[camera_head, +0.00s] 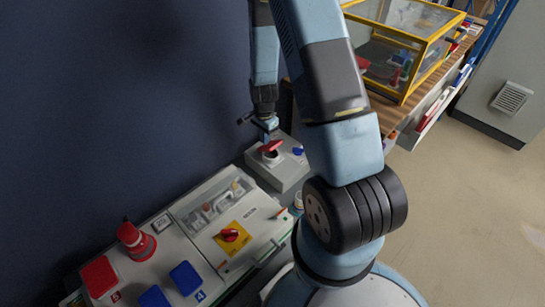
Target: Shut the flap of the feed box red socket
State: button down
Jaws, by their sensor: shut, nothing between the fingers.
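A small grey box (285,177) stands against the dark wall near the middle of the view. On its top is a red socket flap (270,146) that looks raised above a dark round opening, with a small blue part (298,151) to its right. I take this as the feed box, but no label is readable. My gripper (267,134) points down just above the red flap, shut and empty. I cannot tell whether its fingertips touch the flap. My arm covers the area right of the box.
A larger light panel (185,222) at lower left carries a red flap (99,277), blue flaps (185,278), a red plug (136,241) and a red rotary switch (230,235) on yellow. A yellow-framed clear case (412,90) stands on a wooden bench at upper right. Floor at right is free.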

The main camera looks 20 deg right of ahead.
jog(key=shift+s, duration=0.1)
jog(key=shift+s+d+f, duration=0.1)
jog(key=shift+s+f, duration=0.05)
notch_tip(320, 180, up, 7)
dwell(0.7)
dwell(0.7)
jog(key=s+a+r+n+t, duration=0.1)
jog(key=s+r+n, duration=0.2)
jog(key=r, duration=0.9)
jog(key=s+a+r+n+t, duration=0.1)
jog(key=s+r+n+t, duration=0.15)
jog(key=r, duration=0.95)
jog(key=s+r+n+t, duration=0.2)
jog(key=s+r+n, duration=0.6)
jog(key=s+r, duration=0.6)
jog(key=s, duration=0.4)
jog(key=shift+r, duration=0.3)
